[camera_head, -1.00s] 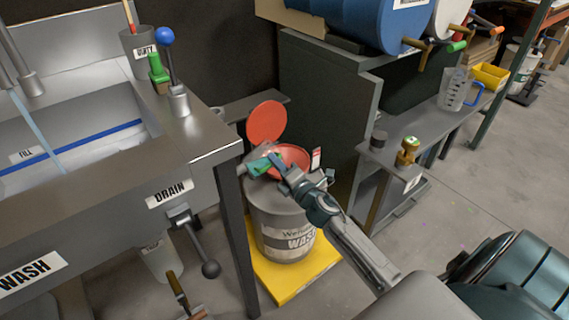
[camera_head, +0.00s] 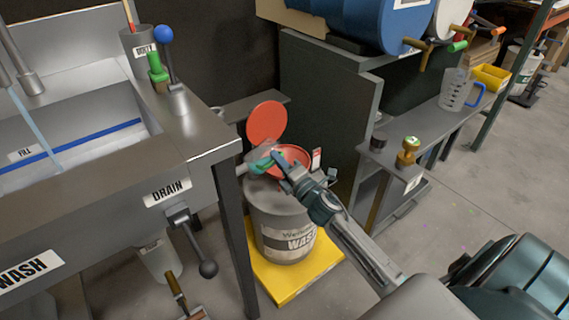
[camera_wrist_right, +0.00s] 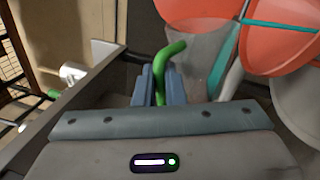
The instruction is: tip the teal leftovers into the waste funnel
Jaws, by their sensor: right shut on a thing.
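My right gripper (camera_head: 281,160) is shut on the green handle of a clear jug (camera_head: 262,151), above the waste drum. The handle shows between the fingers (camera_wrist_right: 160,87) in the right wrist view. The jug (camera_wrist_right: 199,52) is tipped over the red waste funnel (camera_head: 293,155). A teal streak (camera_wrist_right: 280,25) runs from the jug's mouth across the red funnel (camera_wrist_right: 285,48), like a falling stream. Some teal (camera_wrist_right: 218,72) also shows at the clear jug. The funnel's inside is partly hidden by the jug and gripper. My left gripper is not in view.
The funnel's round red lid (camera_head: 267,122) stands open behind it. The waste drum (camera_head: 280,220) stands on a yellow base (camera_head: 290,280). The steel wash sink (camera_head: 110,195) is close on the left. A grey cabinet (camera_head: 315,110) and a shelf with another jug (camera_head: 456,92) are to the right.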

